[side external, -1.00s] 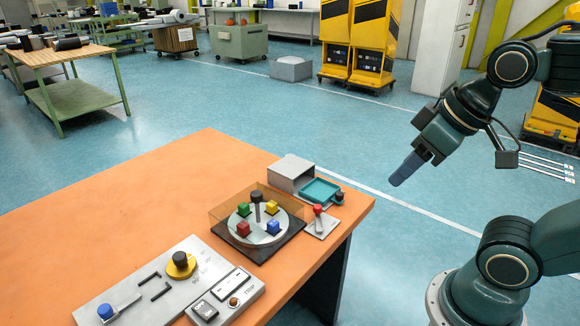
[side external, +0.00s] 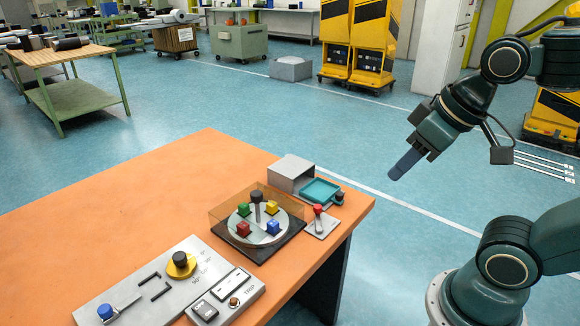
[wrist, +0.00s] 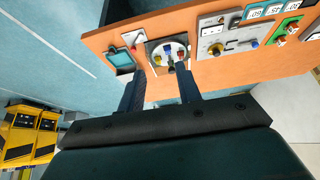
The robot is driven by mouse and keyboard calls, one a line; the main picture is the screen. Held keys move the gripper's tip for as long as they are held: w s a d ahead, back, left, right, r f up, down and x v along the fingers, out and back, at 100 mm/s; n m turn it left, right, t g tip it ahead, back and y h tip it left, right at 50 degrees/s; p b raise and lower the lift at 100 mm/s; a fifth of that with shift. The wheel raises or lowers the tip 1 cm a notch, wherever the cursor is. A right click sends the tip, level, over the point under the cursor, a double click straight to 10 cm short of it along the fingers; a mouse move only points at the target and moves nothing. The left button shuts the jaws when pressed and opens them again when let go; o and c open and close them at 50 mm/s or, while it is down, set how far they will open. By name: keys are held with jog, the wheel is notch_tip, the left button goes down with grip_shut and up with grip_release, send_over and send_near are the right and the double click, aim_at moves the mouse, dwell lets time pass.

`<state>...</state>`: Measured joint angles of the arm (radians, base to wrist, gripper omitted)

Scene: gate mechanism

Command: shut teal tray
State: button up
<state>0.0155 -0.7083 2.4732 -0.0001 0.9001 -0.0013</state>
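The teal tray (side external: 320,190) sticks out of the front of a small grey box (side external: 291,172) near the right corner of the orange table. A dark knob (side external: 339,198) is at the tray's outer end. The tray looks empty. It also shows in the wrist view (wrist: 122,58), beyond my left finger. My gripper (side external: 394,174) hangs in the air to the right of the tray and apart from it, past the table edge. In the wrist view its two fingers (wrist: 160,90) stand well apart with nothing between them.
A red-knobbed lever on a plate (side external: 319,221) stands just in front of the tray. Left of it is a turntable (side external: 262,222) with colored blocks and clear walls. A grey control panel (side external: 168,290) lies at the front. The table's left part is clear.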

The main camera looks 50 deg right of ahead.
jog(key=w+d+m+g, duration=0.1)
jog(key=w+d, duration=0.3)
jog(key=w, duration=0.4)
jog(key=m+g, duration=0.4)
send_over(340, 193)
notch_tip(340, 193, down, 17)
jog(key=shift+a+f, duration=0.1)
jog(key=shift+f, duration=0.1)
notch_tip(340, 193, down, 14)
jog(key=shift+r, duration=0.1)
jog(key=shift+c, duration=0.4)
grip_shut()
